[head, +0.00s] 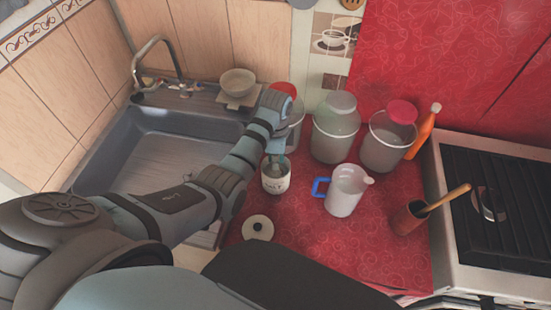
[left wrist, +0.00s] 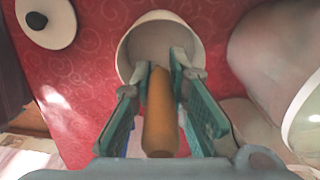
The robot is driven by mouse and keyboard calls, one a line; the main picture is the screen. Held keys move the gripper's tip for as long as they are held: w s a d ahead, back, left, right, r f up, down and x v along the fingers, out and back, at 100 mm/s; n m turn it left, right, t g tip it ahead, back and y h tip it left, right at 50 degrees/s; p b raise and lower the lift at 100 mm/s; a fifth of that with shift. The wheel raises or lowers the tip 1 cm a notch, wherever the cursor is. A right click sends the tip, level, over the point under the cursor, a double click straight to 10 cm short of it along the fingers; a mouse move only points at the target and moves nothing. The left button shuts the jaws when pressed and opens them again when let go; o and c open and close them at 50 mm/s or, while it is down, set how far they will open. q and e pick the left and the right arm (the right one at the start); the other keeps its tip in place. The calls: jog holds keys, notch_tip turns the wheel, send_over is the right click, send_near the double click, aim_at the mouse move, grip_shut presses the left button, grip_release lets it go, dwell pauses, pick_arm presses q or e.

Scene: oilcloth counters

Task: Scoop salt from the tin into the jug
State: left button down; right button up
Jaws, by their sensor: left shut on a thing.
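The white tin (head: 275,184) stands open on the red counter, with dark marks on its side. Its rim and pale inside show in the left wrist view (left wrist: 133,47). My left gripper (head: 275,153) is right above the tin's mouth, pointing down. In the left wrist view my left gripper (left wrist: 160,72) is shut on the brown handle of a scoop (left wrist: 160,115). The scoop's bowl is hidden, and I cannot tell how deep it is in the tin. The white jug (head: 347,191) with a blue handle stands upright to the right. My right gripper is not in view.
A round lid (head: 257,228) lies in front of the tin. Large jars (head: 335,130) and (head: 382,150) a red-topped jar stand behind the jug. A brown pot (head: 408,218) with a wooden-handled tool stands near the stove (head: 495,195). The sink (head: 150,150) is left.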

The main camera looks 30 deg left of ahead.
pick_arm(q)
notch_tip(320, 180, up, 3)
jog(key=p, duration=0.3)
jog(key=shift+r+p, duration=0.2)
jog(key=shift+p, duration=0.2)
jog(key=shift+r, duration=3.3)
